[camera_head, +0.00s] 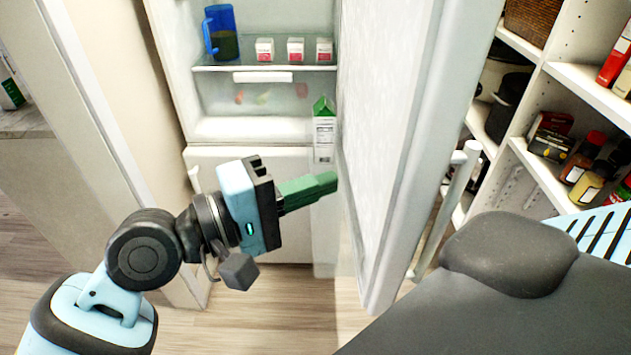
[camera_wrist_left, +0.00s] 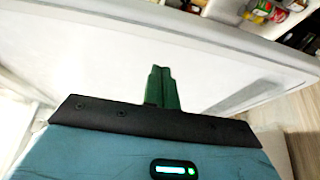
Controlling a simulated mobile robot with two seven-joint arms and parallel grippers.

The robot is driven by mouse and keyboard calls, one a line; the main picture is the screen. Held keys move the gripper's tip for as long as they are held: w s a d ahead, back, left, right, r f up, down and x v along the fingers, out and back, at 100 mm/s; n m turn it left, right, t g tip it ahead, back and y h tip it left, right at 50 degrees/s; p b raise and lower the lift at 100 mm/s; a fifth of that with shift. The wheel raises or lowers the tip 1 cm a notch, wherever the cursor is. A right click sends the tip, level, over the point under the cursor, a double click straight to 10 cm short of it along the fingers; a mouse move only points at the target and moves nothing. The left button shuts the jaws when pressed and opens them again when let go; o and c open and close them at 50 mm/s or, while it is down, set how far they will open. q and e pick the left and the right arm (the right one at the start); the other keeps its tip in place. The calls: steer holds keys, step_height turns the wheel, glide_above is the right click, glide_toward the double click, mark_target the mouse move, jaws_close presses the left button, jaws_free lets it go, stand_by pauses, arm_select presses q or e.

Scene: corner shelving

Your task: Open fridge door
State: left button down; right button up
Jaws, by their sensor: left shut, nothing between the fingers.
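The fridge door (camera_head: 385,130) stands swung open to the right, with its inner face toward the fridge opening. Its long handle (camera_head: 447,205) is on the outer side, at the right. The fridge interior (camera_head: 255,105) is in plain view behind. My left gripper (camera_head: 325,184), with green fingers, is shut and empty in front of the opening, pointing right toward the door's inner face. In the left wrist view the shut fingers (camera_wrist_left: 162,85) point at the white door panel (camera_wrist_left: 110,60); I cannot tell whether they touch it. My right gripper is not in view.
A blue pitcher (camera_head: 224,45) and small boxes (camera_head: 296,49) stand on a fridge shelf. A green and white carton (camera_head: 324,135) stands by the door. Corner shelving (camera_head: 585,95) with jars is at right. Wooden floor (camera_head: 240,320) is open below.

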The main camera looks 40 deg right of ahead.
arm_select(q)
steer(key=w+a+b, duration=0.1)
steer(key=a, duration=0.6)
steer(key=shift+a, duration=0.2)
steer(key=shift+w+d, duration=0.1)
steer(key=shift+w, duration=0.05)
